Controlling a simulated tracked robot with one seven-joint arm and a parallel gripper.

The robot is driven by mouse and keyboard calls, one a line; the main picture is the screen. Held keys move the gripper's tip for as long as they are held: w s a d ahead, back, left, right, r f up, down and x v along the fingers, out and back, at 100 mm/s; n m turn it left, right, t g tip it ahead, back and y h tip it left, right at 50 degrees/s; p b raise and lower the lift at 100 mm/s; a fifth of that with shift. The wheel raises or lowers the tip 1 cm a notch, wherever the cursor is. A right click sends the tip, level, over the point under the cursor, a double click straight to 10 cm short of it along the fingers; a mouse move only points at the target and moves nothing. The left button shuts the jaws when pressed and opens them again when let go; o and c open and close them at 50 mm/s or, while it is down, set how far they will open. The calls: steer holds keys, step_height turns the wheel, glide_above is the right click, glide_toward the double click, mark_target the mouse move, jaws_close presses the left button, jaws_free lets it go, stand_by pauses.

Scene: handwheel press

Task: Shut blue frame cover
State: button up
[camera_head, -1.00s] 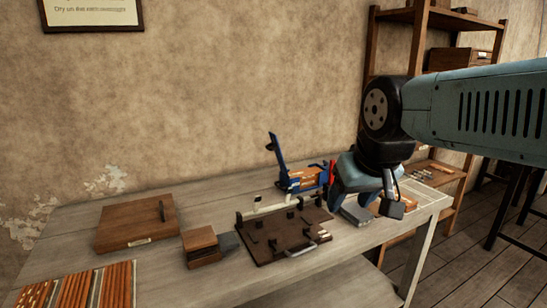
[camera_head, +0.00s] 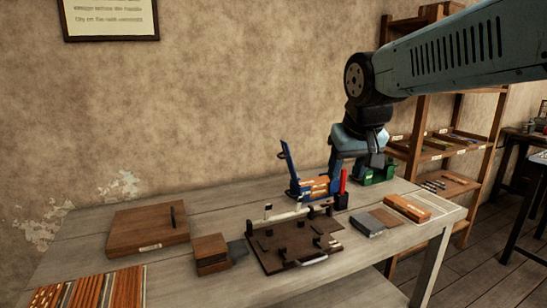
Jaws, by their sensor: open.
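The blue frame (camera_head: 314,189) stands at the back middle of the table with orange-brown pieces in it. Its blue cover (camera_head: 288,163) is raised at the left end, leaning slightly back from upright. My gripper (camera_head: 353,168) points down just right of and behind the frame, open, with nothing seen between its fingers. The cover and the gripper are apart. The fingertips are partly hidden, so I cannot tell whether they touch anything.
A red upright piece (camera_head: 343,181) stands at the frame's right end. A green object (camera_head: 380,173) sits right of my gripper. A dark brown fixture board (camera_head: 285,255) lies in front. A wooden lidded box (camera_head: 148,229) is at left. An orange block (camera_head: 407,208) lies at right.

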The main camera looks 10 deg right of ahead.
steer(key=shift+h, duration=0.4)
steer(key=w, duration=0.3)
steer(key=w+r, duration=0.1)
steer(key=w, duration=0.3)
steer(key=w+a+r, duration=0.1)
steer(key=w, duration=0.3)
steer(key=c, duration=0.6)
steer(key=shift+h, duration=0.5)
steer(key=w+a, duration=0.1)
steer(key=w, duration=0.6)
steer(key=w+a, duration=0.1)
steer(key=w, duration=0.2)
steer(key=shift+w+a+f, duration=0.2)
steer(key=shift+w+a, duration=0.1)
steer(key=shift+w, duration=0.1)
jaws_close()
steer(key=w+a+f+h, duration=0.1)
steer(key=w+a+f, duration=0.25)
steer(key=w, duration=0.35)
steer(key=w+a+f+n+h, duration=0.1)
steer(key=w+a+f, duration=0.1)
steer(key=w+a, duration=0.4)
steer(key=w+a+f+h, duration=0.1)
steer(key=w+a+f, duration=0.15)
steer(key=w, duration=0.55)
steer(key=w+d+f, duration=0.6)
steer(key=d+f, duration=0.1)
steer(key=shift+d+t+y, duration=0.25)
steer(key=shift+t+y, duration=0.05)
steer(key=shift+t, duration=0.1)
